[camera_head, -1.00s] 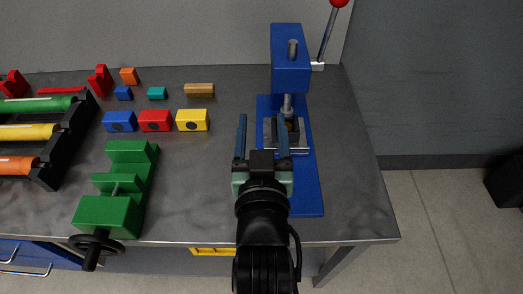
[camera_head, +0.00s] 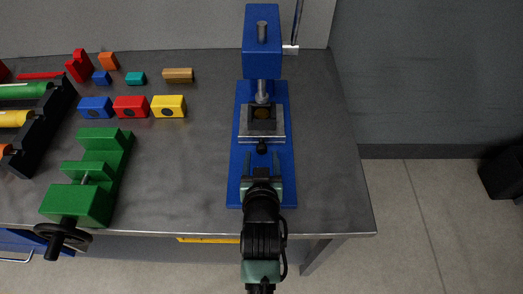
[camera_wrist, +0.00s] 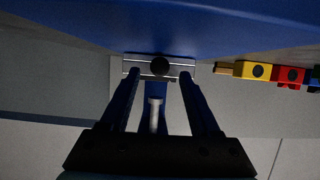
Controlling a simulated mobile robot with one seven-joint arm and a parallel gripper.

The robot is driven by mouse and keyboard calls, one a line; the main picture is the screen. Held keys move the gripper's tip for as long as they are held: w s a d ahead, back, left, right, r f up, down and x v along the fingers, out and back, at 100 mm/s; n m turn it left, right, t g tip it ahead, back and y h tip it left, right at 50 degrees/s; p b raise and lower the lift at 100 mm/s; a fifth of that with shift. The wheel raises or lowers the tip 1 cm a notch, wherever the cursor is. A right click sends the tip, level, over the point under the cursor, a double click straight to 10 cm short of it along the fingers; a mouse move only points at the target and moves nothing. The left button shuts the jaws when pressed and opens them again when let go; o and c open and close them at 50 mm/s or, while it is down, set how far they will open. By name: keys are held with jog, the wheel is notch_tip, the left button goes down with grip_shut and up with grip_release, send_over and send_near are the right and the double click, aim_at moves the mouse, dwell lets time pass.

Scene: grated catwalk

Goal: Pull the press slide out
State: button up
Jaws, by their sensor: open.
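The blue press (camera_head: 262,40) stands at the back of the bench, with its blue base plate (camera_head: 284,172) reaching toward the front edge. The press slide (camera_head: 274,136) is a grey metal block under the ram, with a dark round knob (camera_head: 262,147) on its front. My gripper (camera_head: 262,158) is open in front of the slide, with its fingers pointing at the knob. In the wrist view the slide (camera_wrist: 183,67) and its knob (camera_wrist: 160,66) show beyond the two fingers, with the knob between them in the picture. I cannot tell whether the fingertips touch the knob.
A green vise (camera_head: 85,190) stands to the left. Blue, red (camera_head: 131,107) and yellow (camera_head: 169,106) blocks sit left of the press. A black rack (camera_head: 45,130) with coloured tubes is at far left. The bench is bare between vise and press.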

aim_at(262, 151)
jog(key=shift+x, duration=1.5)
grip_shut()
dwell(0.4)
